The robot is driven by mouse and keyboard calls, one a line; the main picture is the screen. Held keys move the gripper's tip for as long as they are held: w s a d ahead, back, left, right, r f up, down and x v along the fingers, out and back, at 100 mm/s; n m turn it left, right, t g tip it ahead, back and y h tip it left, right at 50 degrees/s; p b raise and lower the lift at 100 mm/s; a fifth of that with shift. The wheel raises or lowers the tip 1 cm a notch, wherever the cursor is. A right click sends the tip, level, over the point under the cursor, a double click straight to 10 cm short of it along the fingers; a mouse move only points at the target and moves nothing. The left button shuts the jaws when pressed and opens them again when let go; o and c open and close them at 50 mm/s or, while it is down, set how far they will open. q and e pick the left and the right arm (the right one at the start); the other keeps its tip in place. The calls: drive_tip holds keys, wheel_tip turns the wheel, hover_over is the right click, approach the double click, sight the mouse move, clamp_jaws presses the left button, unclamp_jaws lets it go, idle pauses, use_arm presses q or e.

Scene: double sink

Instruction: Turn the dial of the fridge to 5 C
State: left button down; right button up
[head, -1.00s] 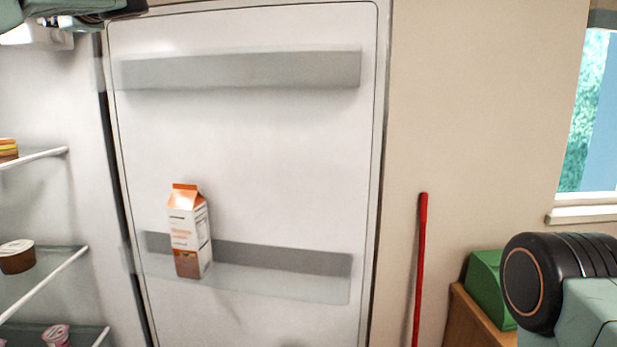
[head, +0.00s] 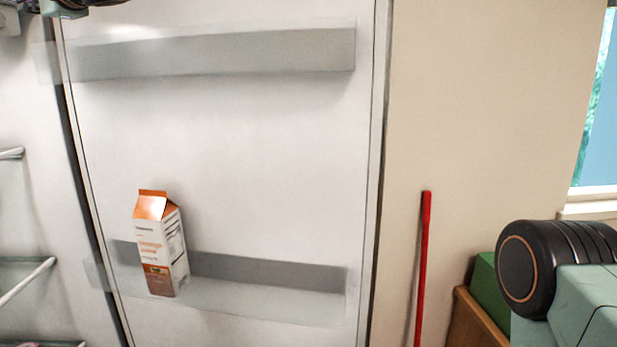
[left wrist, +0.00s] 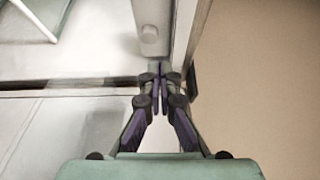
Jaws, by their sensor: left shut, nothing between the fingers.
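The fridge is open, and the inside of its door (head: 250,150) fills the middle of the head view. In the left wrist view, a pale housing with a small round knob-like part (left wrist: 150,35) lies just beyond my fingertips; it may be the dial, but no numbers are readable. My left gripper (left wrist: 160,78) is shut and empty, with its tips close below that housing; contact cannot be told. In the head view, only a piece of my left arm shows at the top left edge. My right gripper is out of view.
A juice carton (head: 160,245) stands in the lower door shelf (head: 270,270). Fridge racks (head: 25,280) show at the left edge. A red pole (head: 424,265) leans by the wall, and a green box (head: 488,290) sits on a wooden unit at the right.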

use_arm(q)
drive_tip(key=s+a, duration=0.1)
drive_tip(key=a, duration=0.7)
drive_tip(key=shift+f+p, duration=0.2)
drive_tip(key=shift+p, duration=0.15)
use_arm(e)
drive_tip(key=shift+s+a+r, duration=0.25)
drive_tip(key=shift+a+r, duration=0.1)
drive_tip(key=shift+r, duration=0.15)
use_arm(q)
drive_tip(key=shift+w+d, duration=0.15)
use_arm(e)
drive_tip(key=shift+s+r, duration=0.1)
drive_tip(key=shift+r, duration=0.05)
